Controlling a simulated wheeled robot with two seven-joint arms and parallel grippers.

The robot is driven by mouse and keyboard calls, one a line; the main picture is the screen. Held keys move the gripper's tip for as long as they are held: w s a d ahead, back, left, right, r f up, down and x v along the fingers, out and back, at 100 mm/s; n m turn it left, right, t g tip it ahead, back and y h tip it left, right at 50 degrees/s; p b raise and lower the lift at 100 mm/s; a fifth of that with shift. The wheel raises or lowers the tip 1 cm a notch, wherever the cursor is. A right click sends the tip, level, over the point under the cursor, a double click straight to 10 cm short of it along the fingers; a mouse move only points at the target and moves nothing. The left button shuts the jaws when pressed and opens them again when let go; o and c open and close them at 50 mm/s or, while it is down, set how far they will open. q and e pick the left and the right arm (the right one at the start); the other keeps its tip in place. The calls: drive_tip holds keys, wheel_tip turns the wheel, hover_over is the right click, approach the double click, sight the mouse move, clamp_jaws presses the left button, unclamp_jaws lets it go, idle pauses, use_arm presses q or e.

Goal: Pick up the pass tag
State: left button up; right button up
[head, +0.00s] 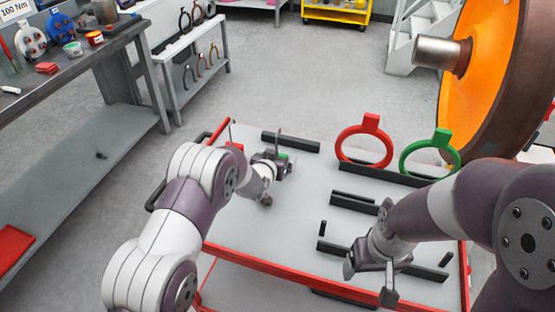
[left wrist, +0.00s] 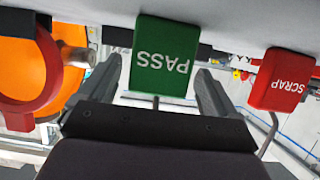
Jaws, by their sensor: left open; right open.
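The green pass tag (left wrist: 165,58), lettered PASS, is in the left wrist view with a thin wire post beside its edge. In the head view only a small green part of it (head: 284,156) shows by my left gripper (head: 272,180). My left gripper is open; in the left wrist view its fingers (left wrist: 160,78) stand on either side of the tag, with visible gaps. A red tag lettered SCRAP (left wrist: 282,80) is to the right, outside the fingers. My right gripper (head: 369,279) is open and empty above the cart's near right part.
The red-edged grey cart (head: 250,225) carries black holders (head: 291,142), a red ring (head: 364,147) and a green ring (head: 430,153). A large orange wheel (head: 492,70) stands at the right. A workbench (head: 85,55) is at the left.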

use_arm(q)
drive_tip(key=shift+w+f, duration=0.15)
drive_tip(key=shift+w, duration=0.1)
drive_tip(key=shift+s+d, duration=0.1)
drive_tip(key=c, duration=1.1)
drive_tip(key=shift+o, duration=0.2)
